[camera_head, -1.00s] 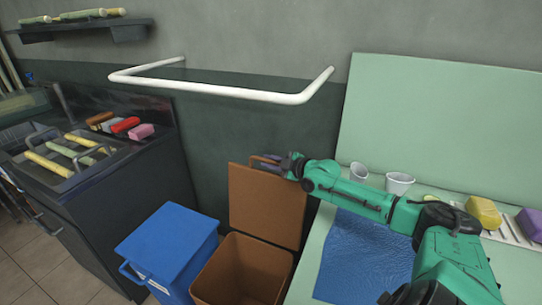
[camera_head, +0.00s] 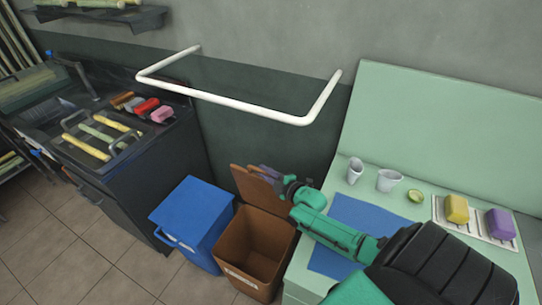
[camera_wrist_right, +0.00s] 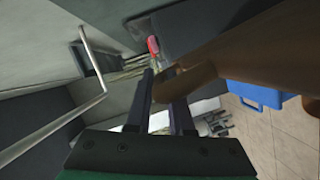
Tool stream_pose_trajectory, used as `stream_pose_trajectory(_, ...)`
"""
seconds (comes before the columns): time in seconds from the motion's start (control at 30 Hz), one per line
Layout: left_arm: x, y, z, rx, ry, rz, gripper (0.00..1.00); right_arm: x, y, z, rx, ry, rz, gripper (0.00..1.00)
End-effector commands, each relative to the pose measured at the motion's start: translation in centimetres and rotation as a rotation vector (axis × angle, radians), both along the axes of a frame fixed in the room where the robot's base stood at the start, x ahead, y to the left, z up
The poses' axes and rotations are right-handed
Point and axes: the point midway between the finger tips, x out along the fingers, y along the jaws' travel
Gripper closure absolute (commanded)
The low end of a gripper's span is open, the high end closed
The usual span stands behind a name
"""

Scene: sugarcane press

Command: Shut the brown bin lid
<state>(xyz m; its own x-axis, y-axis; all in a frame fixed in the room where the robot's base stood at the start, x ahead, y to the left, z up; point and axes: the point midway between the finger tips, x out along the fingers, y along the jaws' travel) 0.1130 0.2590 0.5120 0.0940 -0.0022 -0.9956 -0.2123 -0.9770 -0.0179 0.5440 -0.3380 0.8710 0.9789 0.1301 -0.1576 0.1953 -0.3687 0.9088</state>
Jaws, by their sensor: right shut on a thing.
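The brown bin (camera_head: 245,262) stands on the floor with its inside visible. Its brown lid (camera_head: 250,190) is raised at the back of the opening, tilted and seen foreshortened. My right gripper (camera_head: 268,172) is at the lid's upper edge and shut on it. In the right wrist view the fingers (camera_wrist_right: 163,80) close around a rounded brown part of the lid (camera_wrist_right: 190,85). The fingertips are partly hidden by the lid there. My left gripper is not in view.
A blue bin (camera_head: 192,222) stands directly left of the brown bin. The green table (camera_head: 300,275) with a blue mat (camera_head: 365,215) is close on the right. A white rail (camera_head: 235,98) juts from the wall above.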

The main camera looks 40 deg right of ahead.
Motion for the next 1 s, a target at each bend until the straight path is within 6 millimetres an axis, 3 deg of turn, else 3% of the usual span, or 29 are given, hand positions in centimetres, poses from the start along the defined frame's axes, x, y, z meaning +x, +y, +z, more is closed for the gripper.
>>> stream_pose_trajectory(0.1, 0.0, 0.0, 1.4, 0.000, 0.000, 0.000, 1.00, -1.2, 2.4, -0.2, -0.051, -0.030, -0.003, 1.00)
stream_pose_trajectory(0.4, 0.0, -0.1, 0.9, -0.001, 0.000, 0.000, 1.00, -3.5, 6.8, -2.3, -0.195, -0.103, -0.003, 1.00)
stream_pose_trajectory(0.63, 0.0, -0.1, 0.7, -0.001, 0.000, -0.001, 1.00, -4.1, 8.0, -2.8, -0.239, -0.122, -0.003, 1.00)
stream_pose_trajectory(1.0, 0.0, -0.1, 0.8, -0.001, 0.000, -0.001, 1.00, -4.2, 8.1, -2.8, -0.244, -0.123, -0.003, 1.00)
